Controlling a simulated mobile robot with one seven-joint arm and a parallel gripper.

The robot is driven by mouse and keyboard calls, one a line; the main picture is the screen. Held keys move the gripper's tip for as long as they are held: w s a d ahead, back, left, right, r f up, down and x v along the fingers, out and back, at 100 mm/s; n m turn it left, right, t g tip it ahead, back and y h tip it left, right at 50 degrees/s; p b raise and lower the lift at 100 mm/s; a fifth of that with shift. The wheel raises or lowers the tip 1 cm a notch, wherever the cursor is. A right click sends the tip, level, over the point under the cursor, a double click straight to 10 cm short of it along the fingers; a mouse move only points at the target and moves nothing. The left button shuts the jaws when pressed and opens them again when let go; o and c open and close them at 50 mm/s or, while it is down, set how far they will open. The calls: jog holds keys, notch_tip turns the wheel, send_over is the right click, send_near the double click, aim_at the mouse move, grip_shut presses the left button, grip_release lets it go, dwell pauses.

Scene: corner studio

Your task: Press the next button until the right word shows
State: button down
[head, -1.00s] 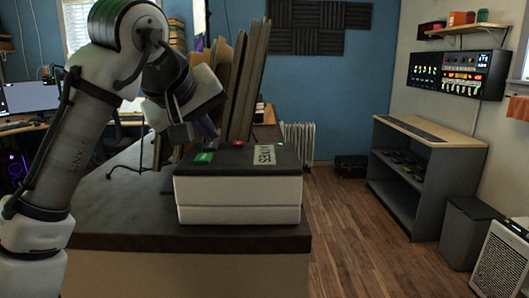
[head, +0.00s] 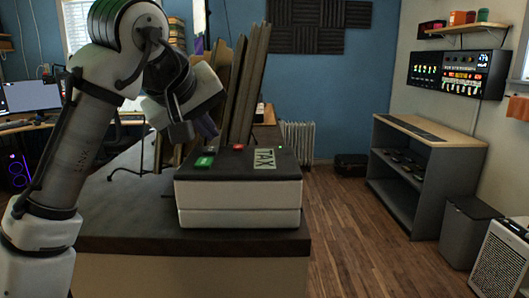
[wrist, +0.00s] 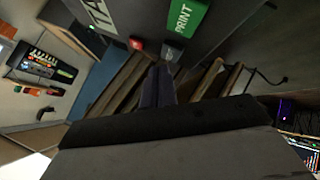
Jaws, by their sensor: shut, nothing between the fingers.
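A white box with a dark top (head: 240,205) stands on the counter. Its display (head: 265,159) seems to read TAX; part of it also shows in the wrist view (wrist: 98,14). On the top are a green button (head: 204,162), marked PRINT in the wrist view (wrist: 187,17), a small red button (head: 239,147) and a grey button (wrist: 172,54) whose marking I cannot read. My gripper (head: 207,128) is shut and empty, above the far left part of the box. In the wrist view its dark fingers (wrist: 157,85) point toward the grey button, apparently apart from it.
Tall boards (head: 246,85) stand upright just behind the box, close to my gripper. The dark counter (head: 130,215) is clear to the left of the box. Wood floor (head: 345,235) lies open to the right, before a grey shelf unit (head: 425,175).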

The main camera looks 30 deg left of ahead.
aim_at(208, 151)
notch_tip(208, 151, up, 6)
jog(key=p, duration=0.5)
jog(key=shift+f, duration=0.1)
dwell(0.9)
